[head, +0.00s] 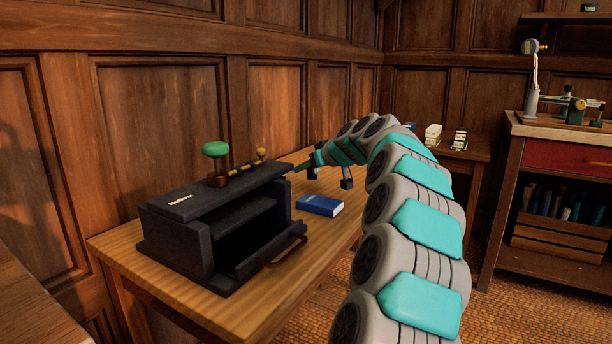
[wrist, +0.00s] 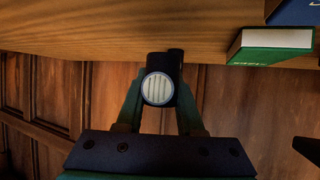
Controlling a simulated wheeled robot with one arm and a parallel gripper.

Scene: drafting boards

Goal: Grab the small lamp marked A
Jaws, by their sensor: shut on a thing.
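In the wrist view, my gripper (wrist: 161,92) is shut on a small dark cylindrical lamp (wrist: 158,88) with a pale, ribbed round face. One finger lies on each side of it. The lamp is close to the wooden table surface (wrist: 110,30); I cannot tell whether it touches. No letter A can be read on it. In the head view, my gripper (head: 304,168) is over the back of the wooden table (head: 190,290), behind the dark case, and the lamp cannot be made out clearly there.
A dark open-fronted case (head: 185,225) with a green-topped object (head: 215,150) on it fills the table's left. A blue book (head: 320,205) lies right of it. In the wrist view, a green book (wrist: 270,45) is near the gripper. Panelled wall (head: 150,110) stands behind.

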